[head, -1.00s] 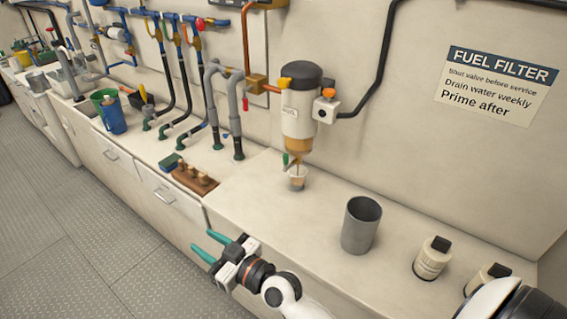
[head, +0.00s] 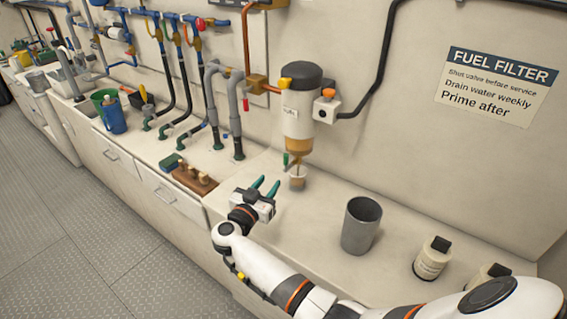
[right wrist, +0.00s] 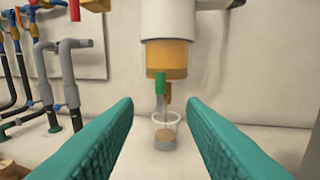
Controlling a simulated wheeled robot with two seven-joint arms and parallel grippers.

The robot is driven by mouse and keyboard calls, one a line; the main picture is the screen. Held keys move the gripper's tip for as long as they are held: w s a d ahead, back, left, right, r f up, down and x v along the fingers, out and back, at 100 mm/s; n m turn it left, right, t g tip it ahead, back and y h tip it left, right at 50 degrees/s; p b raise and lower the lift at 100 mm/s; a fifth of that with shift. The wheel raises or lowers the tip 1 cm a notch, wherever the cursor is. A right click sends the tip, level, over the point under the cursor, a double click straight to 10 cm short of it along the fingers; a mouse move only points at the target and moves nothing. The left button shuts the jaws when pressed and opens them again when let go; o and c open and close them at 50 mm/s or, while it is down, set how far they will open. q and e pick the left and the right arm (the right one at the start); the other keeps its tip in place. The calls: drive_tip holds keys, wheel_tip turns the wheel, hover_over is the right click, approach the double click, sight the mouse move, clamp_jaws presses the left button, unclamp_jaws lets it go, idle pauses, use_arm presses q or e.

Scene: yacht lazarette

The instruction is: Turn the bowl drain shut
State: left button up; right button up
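The fuel filter has a dark cap, a white body (head: 297,110) and an amber bowl (head: 298,145) underneath; the bowl also shows in the right wrist view (right wrist: 165,60). A green drain lever (right wrist: 160,84) hangs down below the bowl, small in the head view (head: 286,159). A thin brown spout or stream (right wrist: 168,101) runs from there into a clear cup (right wrist: 166,137) holding brownish liquid; I cannot tell which it is. My right gripper (head: 266,184) is open and empty, in front of the lever and apart from it. The lever lies between its teal fingers in the right wrist view. My left gripper is not in view.
A grey cylinder (head: 361,226) and a cream canister (head: 432,258) stand on the counter to the right. A wooden block with pegs (head: 195,180) and grey pipes (head: 236,120) are to the left. The counter around the cup is mostly clear.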

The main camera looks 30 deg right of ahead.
sight(285, 162)
drive_tip(key=x, duration=1)
drive_tip(key=shift+w+d+p, duration=0.25)
drive_tip(key=shift+d+p, duration=0.1)
drive_tip(key=shift+c, duration=0.6)
clamp_jaws()
